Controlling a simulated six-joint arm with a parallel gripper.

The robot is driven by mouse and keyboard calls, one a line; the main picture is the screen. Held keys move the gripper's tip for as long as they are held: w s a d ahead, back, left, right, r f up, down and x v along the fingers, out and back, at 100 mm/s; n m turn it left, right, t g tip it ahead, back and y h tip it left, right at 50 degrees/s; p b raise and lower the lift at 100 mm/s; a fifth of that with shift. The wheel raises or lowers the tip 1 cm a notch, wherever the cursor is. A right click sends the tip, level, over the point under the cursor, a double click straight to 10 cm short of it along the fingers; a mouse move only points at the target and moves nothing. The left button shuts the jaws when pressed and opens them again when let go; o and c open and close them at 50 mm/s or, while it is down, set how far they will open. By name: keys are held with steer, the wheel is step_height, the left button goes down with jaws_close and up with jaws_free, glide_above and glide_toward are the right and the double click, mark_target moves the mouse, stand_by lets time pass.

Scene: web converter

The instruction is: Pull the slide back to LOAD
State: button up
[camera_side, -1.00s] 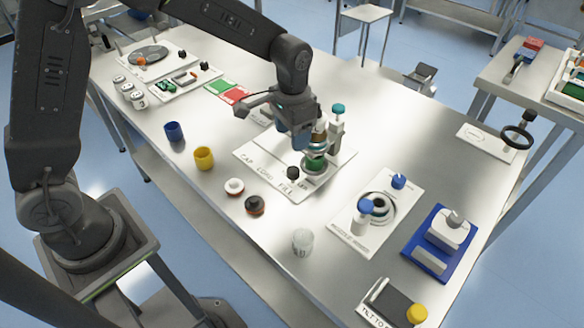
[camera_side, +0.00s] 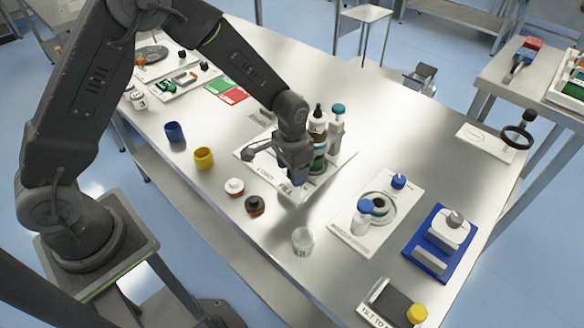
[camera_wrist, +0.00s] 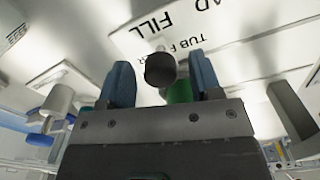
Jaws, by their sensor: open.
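The white plate (camera_side: 335,162) lettered CAP, LOAD and FILL lies mid-table; its lettering also shows in the wrist view (camera_wrist: 195,22). My gripper (camera_side: 299,181) is over the plate's front part, pointing down. In the wrist view its blue fingers (camera_wrist: 161,80) are open, and a black round knob (camera_wrist: 160,69) shows between their tips, apparently not gripped. The knob is hidden behind my gripper in the side view. A green part (camera_wrist: 180,91) lies just beyond the knob. The slide's exact position is hidden.
A clear jar (camera_side: 302,241) stands in front.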

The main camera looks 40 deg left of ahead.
jaws_close()
steer(key=a, duration=0.7)
steer(key=shift+a, duration=0.3)
jaws_free()
step_height(320, 180, up, 14)
stand_by(0.8)
